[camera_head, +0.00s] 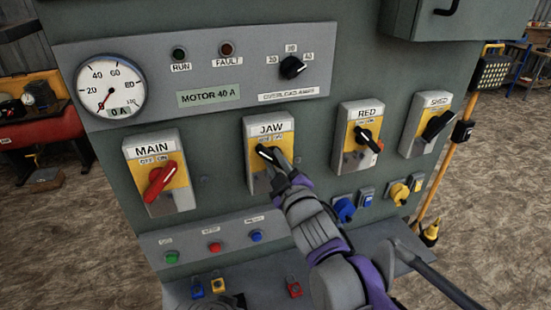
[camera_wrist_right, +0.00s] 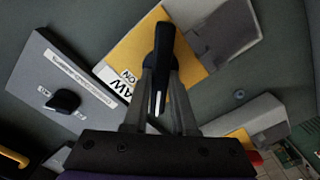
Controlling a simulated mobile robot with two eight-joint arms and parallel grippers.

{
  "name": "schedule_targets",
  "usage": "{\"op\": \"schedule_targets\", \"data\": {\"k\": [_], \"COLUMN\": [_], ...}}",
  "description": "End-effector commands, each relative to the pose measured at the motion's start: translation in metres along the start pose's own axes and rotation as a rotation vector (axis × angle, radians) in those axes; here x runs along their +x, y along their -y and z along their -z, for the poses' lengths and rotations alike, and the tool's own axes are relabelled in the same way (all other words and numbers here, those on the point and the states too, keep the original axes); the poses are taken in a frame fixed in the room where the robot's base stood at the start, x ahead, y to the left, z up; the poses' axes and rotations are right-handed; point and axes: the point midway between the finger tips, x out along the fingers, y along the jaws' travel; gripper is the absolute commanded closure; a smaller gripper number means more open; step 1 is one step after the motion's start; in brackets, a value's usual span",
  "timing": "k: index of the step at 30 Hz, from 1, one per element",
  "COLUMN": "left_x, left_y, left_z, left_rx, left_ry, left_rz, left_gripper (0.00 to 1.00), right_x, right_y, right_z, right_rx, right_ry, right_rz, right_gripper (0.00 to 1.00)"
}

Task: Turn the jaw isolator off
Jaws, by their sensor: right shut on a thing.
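The jaw isolator (camera_head: 284,130) is a grey box with a yellow plate labelled JAW on the panel front. Its black handle (camera_head: 264,152) slants from upper left to lower right in the head view. The wrist view also shows the handle (camera_wrist_right: 164,45). My right gripper (camera_head: 279,167) is at the handle, its two fingers (camera_wrist_right: 160,78) closed on either side of it. The fingers hide the handle's lower part and some of the plate; the OFF and ON marks are hard to read.
The MAIN isolator (camera_head: 160,182) with a red handle is to the left. The RED (camera_head: 358,140) and SHED (camera_head: 426,125) isolators are to the right. A gauge (camera_head: 110,87) and overload dial (camera_head: 292,67) sit above. Push buttons (camera_head: 214,247) and padlocks (camera_head: 344,209) are below.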

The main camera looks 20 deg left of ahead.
Motion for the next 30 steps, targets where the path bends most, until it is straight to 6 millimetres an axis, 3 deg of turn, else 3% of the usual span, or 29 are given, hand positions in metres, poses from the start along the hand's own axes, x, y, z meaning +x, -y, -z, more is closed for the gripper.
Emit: {"op": "schedule_targets", "data": {"k": [14,15,19,30], "left_x": [-0.0008,-0.0008,-0.0008,-0.0002], "left_y": [0.0000,0.0000,0.0000,0.0000], "left_z": [0.0012,0.0012,0.0012,0.0004], "left_rx": [0.000,0.000,0.000,0.000], "left_ry": [-0.001,-0.001,-0.001,0.000], "left_rz": [0.000,0.000,0.000,0.000], "left_gripper": [1.00,1.00,1.00,1.00], "right_x": [0.0002,0.0001,0.0001,-0.0031], "right_y": [0.0001,0.0001,0.0001,0.0002], "right_z": [0.0000,0.0000,0.0000,-0.0001], "right_rx": [-0.016,-0.016,-0.015,-0.013], "right_ry": [-0.001,-0.001,-0.001,0.000], "right_rz": [0.000,0.000,0.000,0.000], "right_gripper": [1.00,0.72,0.48,0.45]}}
